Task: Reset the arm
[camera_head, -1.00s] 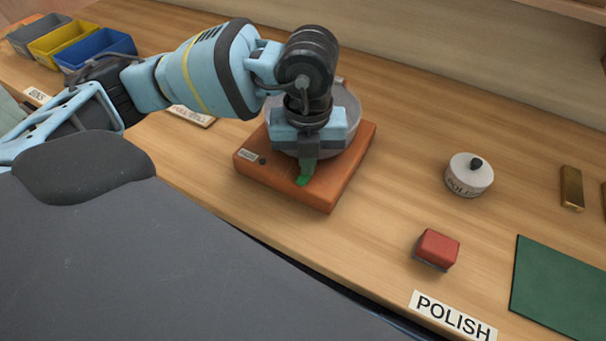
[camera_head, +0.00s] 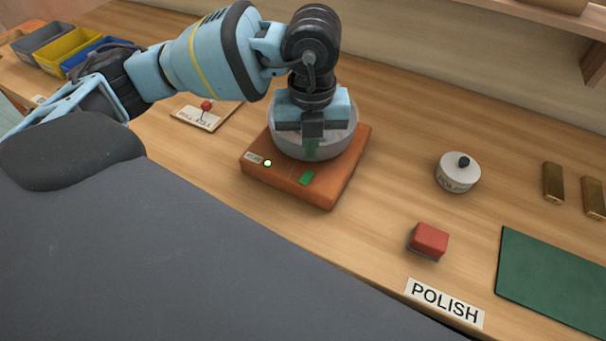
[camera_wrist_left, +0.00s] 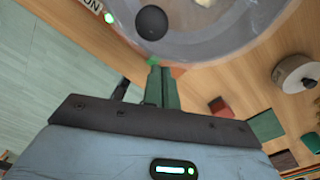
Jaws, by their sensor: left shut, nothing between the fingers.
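My left gripper (camera_head: 312,146) is shut and empty, pointing down over the front of a grey bowl (camera_head: 340,146). The bowl stands on an orange-brown base (camera_head: 325,192). A green switch (camera_head: 306,178) on the base is clear of the fingers, and a small lamp (camera_head: 267,163) beside it glows. In the left wrist view, the closed fingers (camera_wrist_left: 160,72) point at the bowl's near rim; the bowl (camera_wrist_left: 215,40) holds a dark ball (camera_wrist_left: 151,21) and a pale lump partly cut off by the frame. The lamp (camera_wrist_left: 109,17) shows lit there too. My right gripper is out of view.
To the right are a white lidded tin (camera_head: 458,175), a red block (camera_head: 430,240), a POLISH label (camera_head: 444,302), a green mat (camera_head: 550,280) and brass bars (camera_head: 553,183). A card with a red-knobbed part (camera_head: 205,115) and bins (camera_head: 65,48) lie left. A shelf is at top right.

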